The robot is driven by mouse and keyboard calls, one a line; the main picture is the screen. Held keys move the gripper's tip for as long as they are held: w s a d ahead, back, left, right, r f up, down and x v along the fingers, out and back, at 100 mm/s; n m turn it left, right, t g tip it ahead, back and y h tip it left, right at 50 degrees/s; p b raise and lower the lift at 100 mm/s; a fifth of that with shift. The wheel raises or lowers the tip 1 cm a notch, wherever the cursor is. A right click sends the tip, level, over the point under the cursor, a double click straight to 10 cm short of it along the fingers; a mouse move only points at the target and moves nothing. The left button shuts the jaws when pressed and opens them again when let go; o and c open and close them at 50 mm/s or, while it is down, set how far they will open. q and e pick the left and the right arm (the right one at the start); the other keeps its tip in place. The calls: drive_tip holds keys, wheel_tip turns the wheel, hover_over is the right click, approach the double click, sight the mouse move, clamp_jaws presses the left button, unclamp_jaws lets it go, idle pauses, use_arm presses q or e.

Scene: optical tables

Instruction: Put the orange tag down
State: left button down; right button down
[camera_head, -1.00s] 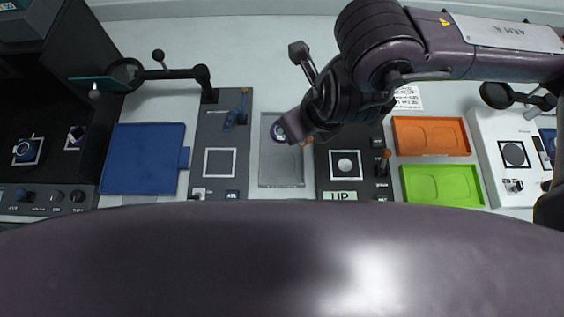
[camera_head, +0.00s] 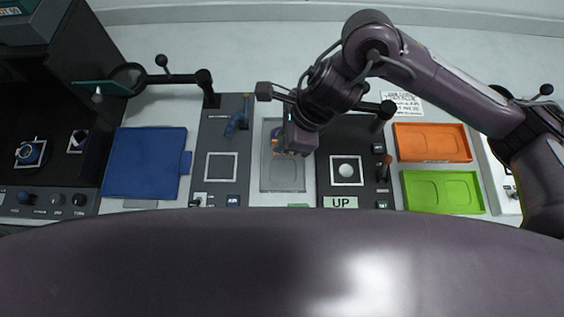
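My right gripper (camera_head: 292,150) is over the grey tray (camera_head: 283,184) in the middle of the bench, pointing down and partly hidden by its own wrist. A small orange and blue piece (camera_head: 277,133) shows at the gripper's left side, over the upper part of the tray. It may be the orange tag, but it is too small to be sure. I cannot tell whether the fingers are holding it or whether it touches the tray. My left gripper is not in view.
A blue tray (camera_head: 146,163) lies to the left. A dark panel with a white square (camera_head: 221,166) flanks the grey tray, and another panel with an "UP" label (camera_head: 340,202) is on its right. Orange (camera_head: 432,143) and green (camera_head: 442,192) trays lie farther right.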

wheel_tip(320, 180, down, 12)
drive_tip(key=shift+f, duration=0.2)
idle(0.4)
drive_tip(key=shift+f, duration=0.15)
drive_tip(key=c, duration=1.6)
unclamp_jaws()
drive_tip(key=v, duration=1.2)
